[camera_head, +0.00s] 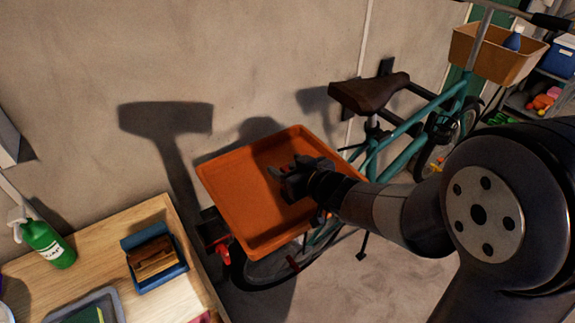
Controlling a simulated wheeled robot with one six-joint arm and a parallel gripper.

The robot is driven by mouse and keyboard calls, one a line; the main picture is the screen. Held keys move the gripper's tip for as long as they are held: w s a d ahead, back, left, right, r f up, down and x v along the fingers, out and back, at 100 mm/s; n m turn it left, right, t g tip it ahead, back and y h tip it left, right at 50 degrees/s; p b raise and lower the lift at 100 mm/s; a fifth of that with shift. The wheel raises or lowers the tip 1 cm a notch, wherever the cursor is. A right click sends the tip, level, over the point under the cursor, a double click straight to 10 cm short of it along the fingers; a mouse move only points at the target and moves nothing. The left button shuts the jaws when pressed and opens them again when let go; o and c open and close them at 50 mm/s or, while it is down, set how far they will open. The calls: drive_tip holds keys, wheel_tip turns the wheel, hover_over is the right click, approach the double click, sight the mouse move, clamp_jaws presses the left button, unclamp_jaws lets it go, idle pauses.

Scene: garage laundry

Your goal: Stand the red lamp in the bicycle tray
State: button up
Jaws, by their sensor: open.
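The orange bicycle tray (235,185) sits over the rear wheel of the teal bicycle (405,140), tilted in the picture. My gripper (284,182) is open over the tray's right half, coming in from the right. A small dark reddish patch shows at its fingertips; I cannot tell whether it is the red lamp or part of the gripper. A small red thing (222,252) shows just below the tray's left corner, beside a dark part; I cannot tell whether it is a lamp fixed to the bicycle. My gripper and arm hide part of the tray.
A wooden table (180,298) at lower left holds a green spray bottle (47,243), a blue box with brown contents (153,256) and a grey tray (60,314). A tan front basket (490,58) and shelves are at upper right. The wall is close behind the tray.

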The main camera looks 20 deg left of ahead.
drive_tip(key=p+v, duration=0.1)
drive_tip(key=v, duration=1)
drive_tip(key=shift+s+d+p, duration=0.15)
drive_tip(key=shift+d+p, duration=0.05)
drive_tip(key=shift+p, duration=0.15)
drive_tip(key=b+x, duration=0.2)
drive_tip(key=x, duration=1)
drive_tip(key=shift+a+f, duration=0.1)
drive_tip(key=shift+f, duration=0.05)
drive_tip(key=shift+r+p, duration=0.3)
drive_tip(key=shift+r, duration=0.6)
